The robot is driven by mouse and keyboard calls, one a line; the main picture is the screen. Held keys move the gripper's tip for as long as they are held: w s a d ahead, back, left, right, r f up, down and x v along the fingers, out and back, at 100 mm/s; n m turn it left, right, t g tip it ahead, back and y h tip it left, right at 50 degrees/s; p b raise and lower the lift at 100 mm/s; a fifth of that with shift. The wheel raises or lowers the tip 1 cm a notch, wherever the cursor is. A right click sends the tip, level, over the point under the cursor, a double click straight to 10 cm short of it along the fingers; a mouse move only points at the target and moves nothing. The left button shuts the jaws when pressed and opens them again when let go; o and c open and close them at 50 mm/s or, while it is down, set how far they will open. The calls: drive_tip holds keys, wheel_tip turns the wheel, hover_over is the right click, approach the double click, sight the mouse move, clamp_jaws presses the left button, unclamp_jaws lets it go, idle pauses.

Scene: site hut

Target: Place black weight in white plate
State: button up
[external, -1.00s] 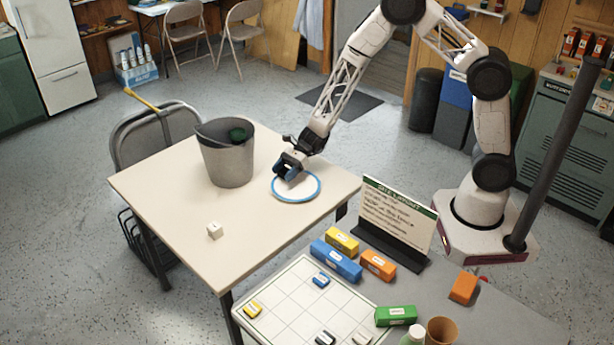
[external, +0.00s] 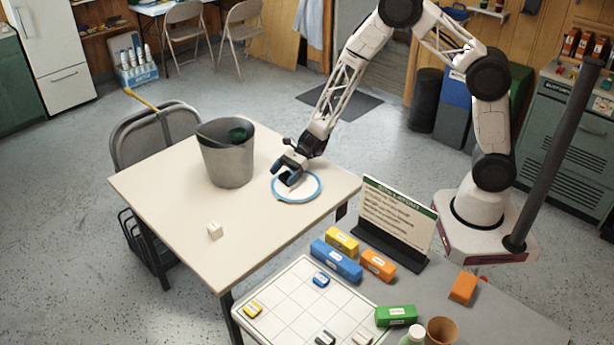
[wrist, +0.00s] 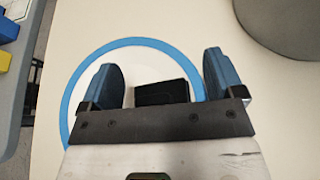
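The white plate with a blue rim (external: 305,196) lies on the near right part of the cream table; in the wrist view its rim (wrist: 68,103) curves around the left of my gripper. The black weight (wrist: 162,93) is a dark block between my fingers and over the plate's white area, seemingly resting on it. My gripper (external: 287,177) is low over the plate. In the wrist view, my gripper (wrist: 160,75) is open, with a gap between each blue finger and the weight. The weight's lower part is hidden by the gripper body.
A grey bucket (external: 228,160) stands on the table left of the plate; its side also shows in the wrist view (wrist: 295,25). A sign (external: 397,218) and coloured blocks stand on the neighbouring grey table.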

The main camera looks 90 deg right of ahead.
drive_tip(key=shift+r, duration=0.15)
drive_tip(key=shift+r, duration=0.5)
drive_tip(key=v, duration=1.2)
drive_tip(key=shift+a, duration=0.1)
